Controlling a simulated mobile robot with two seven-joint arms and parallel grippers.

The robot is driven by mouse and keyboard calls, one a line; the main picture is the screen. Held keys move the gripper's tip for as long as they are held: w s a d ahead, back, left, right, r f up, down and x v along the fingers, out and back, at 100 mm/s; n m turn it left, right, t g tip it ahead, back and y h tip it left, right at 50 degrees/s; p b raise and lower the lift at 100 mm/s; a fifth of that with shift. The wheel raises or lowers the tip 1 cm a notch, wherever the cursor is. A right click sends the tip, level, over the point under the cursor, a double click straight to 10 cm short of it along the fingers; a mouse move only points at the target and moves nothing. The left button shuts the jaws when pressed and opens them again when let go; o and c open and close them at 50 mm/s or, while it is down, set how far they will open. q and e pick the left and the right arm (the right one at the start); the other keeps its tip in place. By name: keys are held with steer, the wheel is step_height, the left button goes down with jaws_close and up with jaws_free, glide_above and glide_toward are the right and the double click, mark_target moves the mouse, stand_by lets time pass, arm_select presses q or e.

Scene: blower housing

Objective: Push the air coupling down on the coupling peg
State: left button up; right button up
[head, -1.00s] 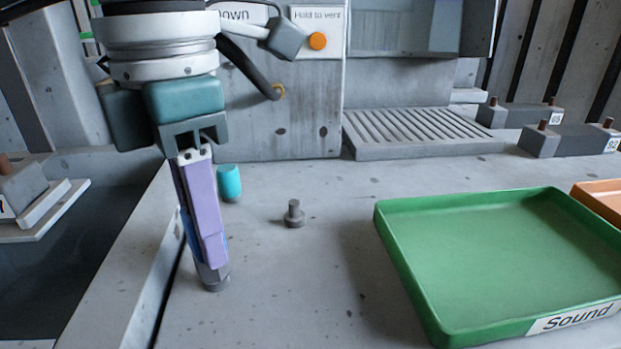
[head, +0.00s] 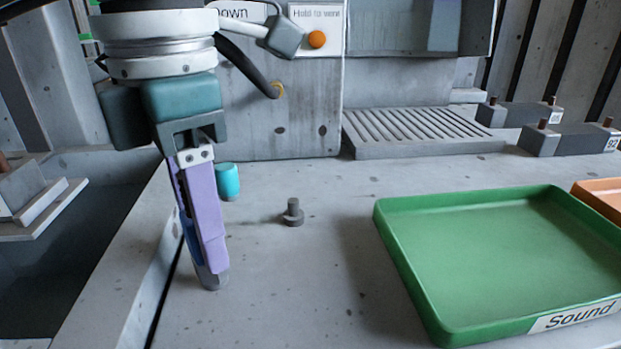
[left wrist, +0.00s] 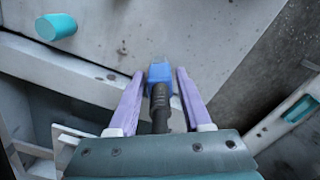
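The air coupling (left wrist: 160,74) is a blue block with a black ribbed sleeve, between my left gripper's fingertips in the left wrist view. A thin gap shows on each side of it. My left gripper (head: 210,265) points down with its lilac fingers open around the coupling. In the head view only a blue strip of the coupling shows behind the near finger. A grey round peg base (head: 216,283) shows directly below the fingertips. How far the coupling sits down on it is hidden. My right gripper is not in view.
A bare grey peg (head: 293,213) stands to the right. A teal cylinder (head: 229,181) stands behind the gripper and also shows in the left wrist view (left wrist: 56,27). A green tray (head: 500,255) labelled Sound lies at right. An orange button (head: 317,39) is on the back panel.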

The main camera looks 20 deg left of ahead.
arm_select(q)
steer(key=shift+o, duration=1.2)
step_height(320, 180, up, 10)
steer(key=shift+f+p, duration=0.1)
steer(key=shift+p, duration=0.5)
steer(key=shift+d, duration=0.1)
